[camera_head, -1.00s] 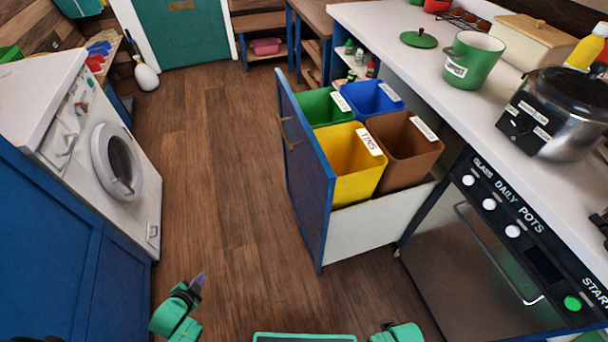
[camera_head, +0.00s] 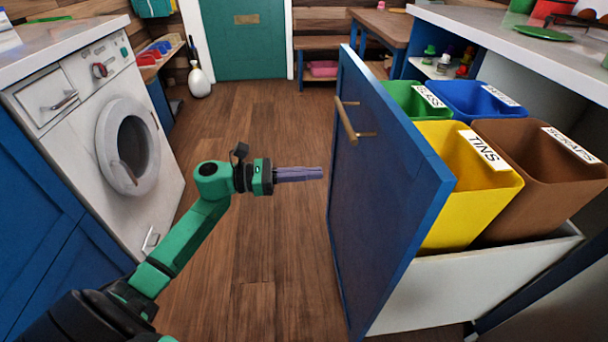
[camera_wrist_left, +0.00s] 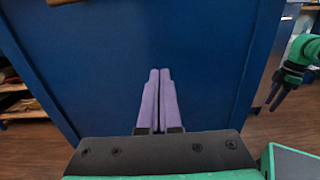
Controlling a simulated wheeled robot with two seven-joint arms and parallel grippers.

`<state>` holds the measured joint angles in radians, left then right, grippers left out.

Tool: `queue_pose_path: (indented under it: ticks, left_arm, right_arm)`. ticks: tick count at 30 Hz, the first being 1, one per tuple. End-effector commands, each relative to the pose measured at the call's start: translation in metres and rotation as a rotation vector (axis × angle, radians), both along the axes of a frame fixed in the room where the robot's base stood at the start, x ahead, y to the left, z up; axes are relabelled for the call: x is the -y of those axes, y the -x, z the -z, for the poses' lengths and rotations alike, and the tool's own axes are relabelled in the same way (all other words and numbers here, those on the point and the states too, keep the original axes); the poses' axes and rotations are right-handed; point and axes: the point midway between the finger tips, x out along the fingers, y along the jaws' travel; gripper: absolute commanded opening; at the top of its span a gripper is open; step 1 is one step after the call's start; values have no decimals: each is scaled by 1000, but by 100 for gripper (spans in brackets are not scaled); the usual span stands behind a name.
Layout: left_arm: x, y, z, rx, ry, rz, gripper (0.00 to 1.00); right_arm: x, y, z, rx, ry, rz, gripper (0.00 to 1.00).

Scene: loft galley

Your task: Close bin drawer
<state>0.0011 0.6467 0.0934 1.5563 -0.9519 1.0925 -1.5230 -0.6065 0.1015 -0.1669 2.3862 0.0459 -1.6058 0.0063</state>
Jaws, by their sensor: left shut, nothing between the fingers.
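The bin drawer stands pulled out from under the counter at the right, its blue front panel (camera_head: 372,200) facing left with a brass handle (camera_head: 352,122) near the top. Inside are green (camera_head: 402,97), blue (camera_head: 470,98), yellow (camera_head: 468,190) and brown (camera_head: 545,180) bins. My left gripper (camera_head: 321,173) is shut and empty, pointing at the panel below the handle, close to it; contact cannot be told. In the left wrist view its fingers (camera_wrist_left: 159,72) point at the blue panel (camera_wrist_left: 110,60). My right gripper (camera_wrist_left: 276,97) shows small there, its jaws unclear.
A white washing machine (camera_head: 70,120) and blue cabinet stand at the left. The wooden floor (camera_head: 255,250) between them and the drawer is clear. The white counter (camera_head: 450,35) runs along the right. A teal door (camera_head: 247,45) is at the back.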

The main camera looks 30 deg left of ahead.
Motion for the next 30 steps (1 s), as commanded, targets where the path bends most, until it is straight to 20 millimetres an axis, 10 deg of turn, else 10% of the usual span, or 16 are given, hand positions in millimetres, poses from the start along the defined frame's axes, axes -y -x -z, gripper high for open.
queue_pose_path:
  ticks: [12,30]
  left_arm:
    - [69,-44,-1,0,5,-2,0]
    - [80,-51,1,-2,4,-2,0]
  right_arm:
    - [0,-2,7,0,1,3,50]
    - [1,-1,11,-8,4,2,50]
